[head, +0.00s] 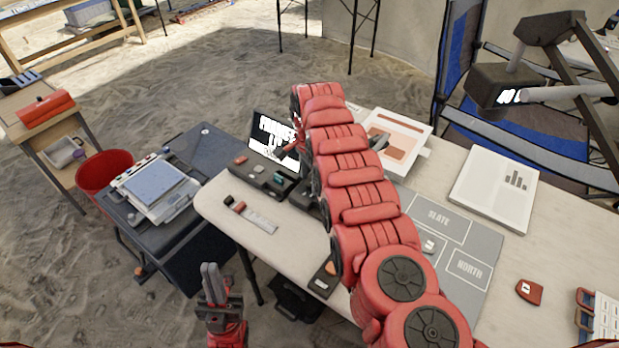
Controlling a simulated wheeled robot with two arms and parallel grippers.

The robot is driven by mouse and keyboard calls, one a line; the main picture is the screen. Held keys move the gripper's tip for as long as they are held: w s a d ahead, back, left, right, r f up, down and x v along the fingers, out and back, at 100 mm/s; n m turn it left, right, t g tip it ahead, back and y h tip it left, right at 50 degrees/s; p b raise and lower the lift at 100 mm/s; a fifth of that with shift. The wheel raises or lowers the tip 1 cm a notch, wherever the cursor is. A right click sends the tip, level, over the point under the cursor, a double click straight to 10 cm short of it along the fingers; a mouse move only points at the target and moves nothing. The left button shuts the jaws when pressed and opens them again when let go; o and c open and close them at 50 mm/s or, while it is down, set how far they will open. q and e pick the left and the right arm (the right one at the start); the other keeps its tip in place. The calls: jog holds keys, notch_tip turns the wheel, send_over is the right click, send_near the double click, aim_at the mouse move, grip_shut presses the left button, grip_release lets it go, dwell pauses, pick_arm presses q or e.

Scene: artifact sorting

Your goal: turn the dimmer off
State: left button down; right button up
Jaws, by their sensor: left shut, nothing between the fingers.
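I cannot tell for certain which item is the dimmer. A dark control box (262,176) with small coloured parts on top stands in front of a lit screen (274,139). Another small dark device (323,281) with an orange part lies at the table's front edge, partly covered by my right arm. The desk lamp (497,88) at the upper right has lit white spots. My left gripper (210,270) is shut and empty, below and left of the table, apart from everything. My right gripper (297,142) is mostly hidden behind its own arm, near the screen and the control box.
The pale table (214,206) bears a scale card (258,219), a grey mat (484,238) marked SLATE and NORTH, a white binder (497,188) and a red tag (529,291). A scale (155,187) on a black case and a red bucket (104,172) stand left.

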grip_shut()
jog(key=shift+n, duration=0.4)
jog(key=n+p, duration=0.1)
jog(key=n, duration=0.2)
jog(key=shift+r+n+p, duration=0.15)
jog(key=shift+n+p, duration=0.25)
jog(key=n+p, duration=0.1)
jog(key=n, duration=0.2)
jog(key=shift+d+n, duration=0.1)
jog(key=shift+n, duration=0.2)
jog(key=n, duration=0.3)
jog(key=shift+f+n, duration=0.2)
jog(key=shift+n, duration=0.1)
jog(key=n+b, duration=0.2)
jog(key=n, duration=0.2)
jog(key=shift+n+b, duration=0.5)
jog(key=shift+n, duration=0.5)
